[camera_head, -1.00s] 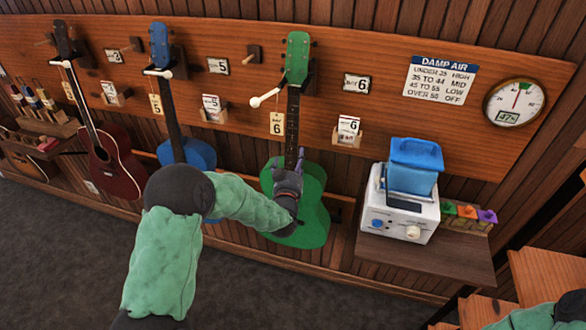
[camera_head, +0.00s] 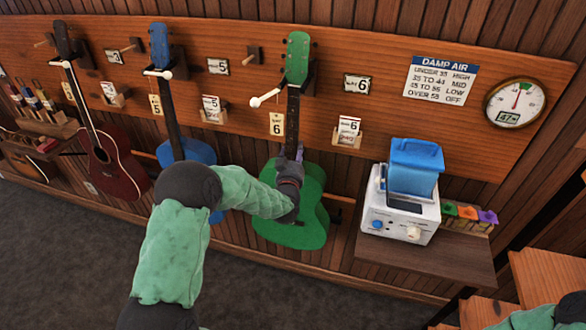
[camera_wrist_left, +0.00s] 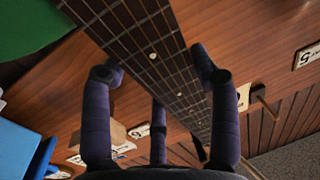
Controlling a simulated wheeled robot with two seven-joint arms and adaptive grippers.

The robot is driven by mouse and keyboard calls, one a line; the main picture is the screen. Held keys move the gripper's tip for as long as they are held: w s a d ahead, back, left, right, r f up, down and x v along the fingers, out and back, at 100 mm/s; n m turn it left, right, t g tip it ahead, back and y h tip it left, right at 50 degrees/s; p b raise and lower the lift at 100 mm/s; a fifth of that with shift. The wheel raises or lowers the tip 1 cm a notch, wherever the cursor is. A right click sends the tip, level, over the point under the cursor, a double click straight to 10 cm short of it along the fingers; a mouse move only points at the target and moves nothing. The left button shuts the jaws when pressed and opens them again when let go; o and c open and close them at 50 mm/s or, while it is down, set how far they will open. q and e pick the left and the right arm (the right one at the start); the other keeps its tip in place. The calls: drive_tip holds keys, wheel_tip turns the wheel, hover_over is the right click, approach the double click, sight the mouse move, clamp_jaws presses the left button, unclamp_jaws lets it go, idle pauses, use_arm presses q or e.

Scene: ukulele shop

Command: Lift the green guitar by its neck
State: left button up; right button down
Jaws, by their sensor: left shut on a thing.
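The green guitar (camera_head: 313,222) hangs upright on the wall board, its green headstock (camera_head: 298,56) at a hanger, with a white peg to the left. My left gripper (camera_head: 291,157) is at the lower end of its dark neck (camera_head: 292,122), just above the body. In the left wrist view, my left gripper's purple fingers (camera_wrist_left: 155,85) stand on both sides of the fretted neck (camera_wrist_left: 140,45), shut on it. The hand and forearm hide part of the guitar's body. My right gripper is out of view; only a green sleeve shows at the lower right.
A blue guitar (camera_head: 201,152) and a dark red guitar (camera_head: 117,170) hang to the left. A white device (camera_head: 402,213) with a blue tank (camera_head: 415,165) stands on a wooden shelf (camera_head: 450,262) to the right. A tag (camera_head: 277,124) hangs beside the neck.

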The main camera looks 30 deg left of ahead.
sight(294, 134)
use_arm(q)
drive_tip(key=shift+w+a+r, duration=0.1)
drive_tip(key=shift+r, duration=0.35)
wheel_tip(294, 134, up, 7)
drive_tip(key=shift+f+p, duration=0.1)
drive_tip(key=shift+p, duration=0.6)
drive_tip(key=a+v, duration=0.1)
drive_tip(key=v, duration=0.5)
drive_tip(key=a+v, duration=0.1)
drive_tip(key=v, duration=0.6)
drive_tip(key=s+a+v, duration=0.1)
drive_tip(key=v, duration=0.5)
drive_tip(key=shift+s+d+f+p, duration=0.15)
drive_tip(key=shift+s+p, duration=0.2)
drive_tip(key=shift+s, duration=0.1)
drive_tip(key=o, duration=0.9)
drive_tip(key=c, duration=0.9)
